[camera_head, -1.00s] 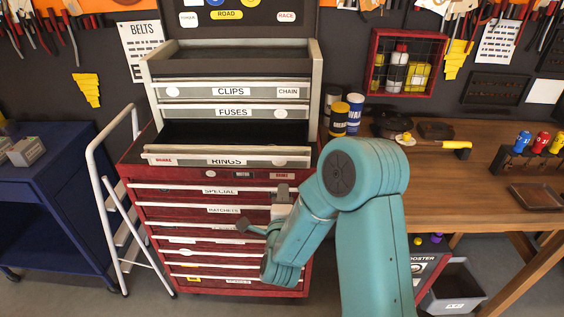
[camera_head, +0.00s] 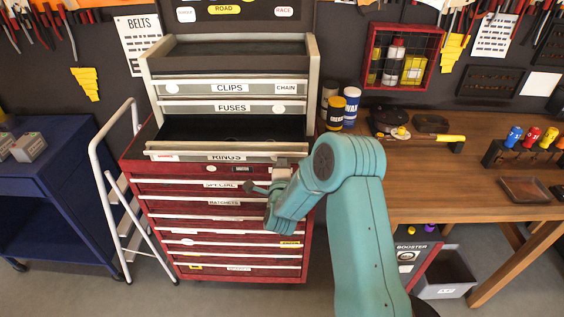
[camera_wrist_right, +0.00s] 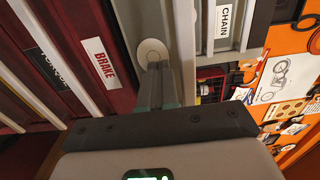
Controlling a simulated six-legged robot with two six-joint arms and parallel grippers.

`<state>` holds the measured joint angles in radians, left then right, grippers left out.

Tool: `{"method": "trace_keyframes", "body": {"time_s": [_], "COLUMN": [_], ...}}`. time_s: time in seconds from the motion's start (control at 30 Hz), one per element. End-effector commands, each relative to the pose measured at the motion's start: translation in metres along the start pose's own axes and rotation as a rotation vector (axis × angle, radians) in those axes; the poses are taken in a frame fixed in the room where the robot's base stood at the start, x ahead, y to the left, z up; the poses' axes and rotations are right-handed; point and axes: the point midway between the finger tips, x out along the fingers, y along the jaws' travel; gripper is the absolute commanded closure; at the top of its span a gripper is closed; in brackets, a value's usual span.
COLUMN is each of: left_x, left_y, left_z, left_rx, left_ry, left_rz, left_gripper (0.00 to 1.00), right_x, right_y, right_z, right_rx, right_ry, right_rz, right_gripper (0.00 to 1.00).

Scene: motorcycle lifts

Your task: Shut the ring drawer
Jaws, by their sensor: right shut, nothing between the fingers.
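The ring drawer (camera_head: 186,157), a grey drawer with a RINGS label, stands pulled out of the grey chest, with its dark, empty-looking inside showing. In the right wrist view its grey front (camera_wrist_right: 130,20) carries a round pale disc (camera_wrist_right: 152,51). My right gripper (camera_head: 281,168) is at the right end of this front in the head view. In the wrist view its shut, empty fingers (camera_wrist_right: 158,75) point at the disc. They overlap its lower edge in the picture; I cannot tell whether they touch it. My left gripper is not in view.
The FUSES drawer (camera_head: 204,107) and CLIPS drawer (camera_head: 194,88) above are shut. The red cabinet (camera_head: 170,188) below has several shut drawers. A white folding ladder (camera_head: 108,190) and blue cart (camera_head: 60,175) stand left. A wooden bench (camera_head: 420,175) with cans and tools is right.

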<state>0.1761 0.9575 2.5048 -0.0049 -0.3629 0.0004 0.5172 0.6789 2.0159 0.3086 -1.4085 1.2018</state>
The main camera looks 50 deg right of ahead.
Motion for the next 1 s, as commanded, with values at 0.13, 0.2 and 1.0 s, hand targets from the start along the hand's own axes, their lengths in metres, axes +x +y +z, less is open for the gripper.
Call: {"method": "trace_keyframes", "body": {"time_s": [0.13, 0.2, 1.0], "left_x": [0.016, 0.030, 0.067], "left_y": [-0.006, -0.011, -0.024], "left_z": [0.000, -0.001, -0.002], "left_rx": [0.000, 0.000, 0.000], "left_ry": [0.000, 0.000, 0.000], "left_rz": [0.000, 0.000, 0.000], "left_gripper": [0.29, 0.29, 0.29], "right_x": [0.013, 0.027, 0.087], "right_y": [0.006, 0.009, 0.000], "right_z": [0.000, 0.000, 0.000], "right_rx": [0.001, 0.002, 0.000], "right_ry": [0.002, 0.003, 0.000], "right_rz": [-0.004, -0.006, 0.000], "right_gripper": [1.00, 1.00, 1.00]}}
